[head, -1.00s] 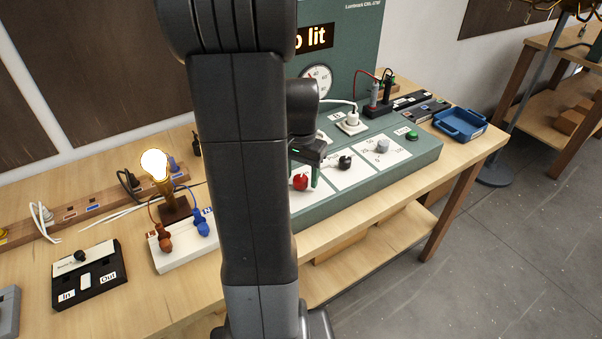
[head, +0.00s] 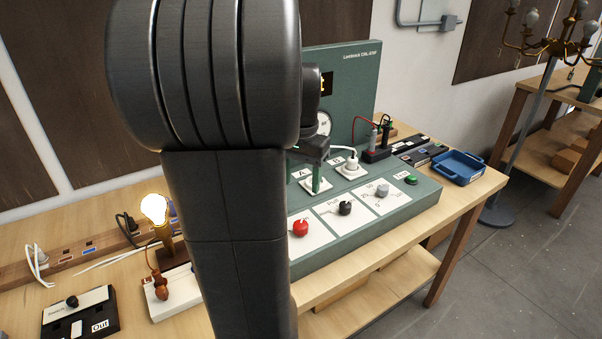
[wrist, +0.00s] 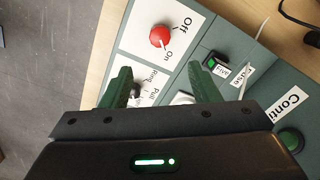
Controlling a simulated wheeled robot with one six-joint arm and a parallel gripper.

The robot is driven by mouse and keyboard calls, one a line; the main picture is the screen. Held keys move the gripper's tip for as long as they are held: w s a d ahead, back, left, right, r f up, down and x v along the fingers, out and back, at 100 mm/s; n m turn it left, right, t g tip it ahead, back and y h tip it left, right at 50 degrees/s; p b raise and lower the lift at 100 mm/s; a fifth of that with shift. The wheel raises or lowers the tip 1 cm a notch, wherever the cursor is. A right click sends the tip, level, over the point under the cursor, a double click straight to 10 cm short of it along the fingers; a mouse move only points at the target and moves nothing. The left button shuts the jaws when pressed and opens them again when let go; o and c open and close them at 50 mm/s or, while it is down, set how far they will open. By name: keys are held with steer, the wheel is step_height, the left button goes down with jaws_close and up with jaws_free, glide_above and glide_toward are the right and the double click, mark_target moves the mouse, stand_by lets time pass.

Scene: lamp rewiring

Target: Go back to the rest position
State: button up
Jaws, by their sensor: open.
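My gripper (head: 317,186) is open and empty, held above the green test panel (head: 375,228). In the wrist view its two green fingers stand apart (wrist: 162,82) with nothing between them. The panel's red knob (head: 300,228) is in front of and below the gripper; it also shows in the wrist view (wrist: 160,36), beyond the fingertips, beside the "Off" and "On" labels. A black knob (head: 345,208) and a grey knob (head: 382,191) are to the right. My arm hides the panel's left part and most of its lit display.
A lit bulb (head: 154,208) stands on the bench at left, near an orange-brown plug (head: 161,288) and a black switch box (head: 80,318). A white plug (head: 351,162) and a blue tray (head: 460,165) are at right. Open floor lies at lower right.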

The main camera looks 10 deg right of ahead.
mark_target(301, 223)
steer(key=shift+r, duration=0.55)
step_height(301, 223, down, 14)
steer(key=shift+r, duration=0.1)
stand_by(0.4)
